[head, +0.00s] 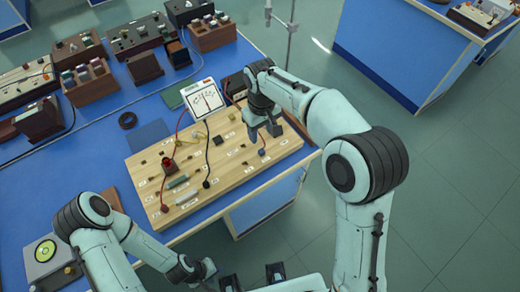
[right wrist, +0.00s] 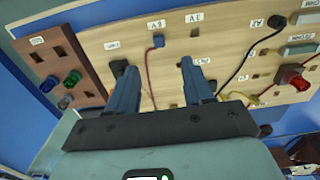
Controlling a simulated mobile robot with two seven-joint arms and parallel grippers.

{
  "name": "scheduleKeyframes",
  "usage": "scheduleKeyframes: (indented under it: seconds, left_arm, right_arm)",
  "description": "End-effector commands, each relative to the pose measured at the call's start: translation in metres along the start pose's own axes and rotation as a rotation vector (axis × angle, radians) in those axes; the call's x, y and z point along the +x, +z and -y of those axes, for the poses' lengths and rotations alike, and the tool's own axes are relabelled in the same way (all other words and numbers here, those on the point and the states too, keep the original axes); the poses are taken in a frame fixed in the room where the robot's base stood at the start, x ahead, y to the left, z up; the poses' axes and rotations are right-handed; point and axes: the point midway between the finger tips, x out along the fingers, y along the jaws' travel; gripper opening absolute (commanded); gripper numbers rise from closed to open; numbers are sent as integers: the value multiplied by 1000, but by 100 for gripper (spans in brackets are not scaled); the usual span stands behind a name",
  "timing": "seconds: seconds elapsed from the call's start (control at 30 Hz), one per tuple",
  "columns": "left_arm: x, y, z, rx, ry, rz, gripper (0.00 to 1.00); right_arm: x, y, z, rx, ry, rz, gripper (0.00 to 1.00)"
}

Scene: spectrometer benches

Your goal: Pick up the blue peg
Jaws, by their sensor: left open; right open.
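A small blue peg (right wrist: 158,41) stands in the wooden board (right wrist: 225,40), with a red lead beside it; it also shows in the head view (head: 262,152). My right gripper (head: 265,132) is open over the right part of the board. Its fingers (right wrist: 154,66) are apart with nothing between them, and the blue peg shows beyond their tips. My left gripper (head: 205,272) is low in the head view, off the board.
Brown racks (head: 88,80) and boxes (head: 145,66) stand at the back of the blue bench. A thin metal stand (head: 291,30) rises behind my right arm.

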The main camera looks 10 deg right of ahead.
Motion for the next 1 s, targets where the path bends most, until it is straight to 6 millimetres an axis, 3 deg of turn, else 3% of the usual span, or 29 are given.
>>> scheduleKeyframes:
  seconds: [0.03,0.2,0.43,0.7,1.0]
  left_arm:
    - [3,1,2,-1,-1,2,43]
    - [7,2,3,-2,-2,4,43]
    - [8,3,4,-2,-2,5,43]
    - [11,3,5,-2,-2,6,43]
    - [11,3,5,-2,-2,6,43]
  right_arm:
    - [14,1,0,0,0,5,51]
    - [41,1,0,1,-1,3,51]
    - [57,1,0,2,-1,1,51]
    - [96,4,-1,1,-1,3,51]
    - [103,4,-1,2,-1,-1,51]
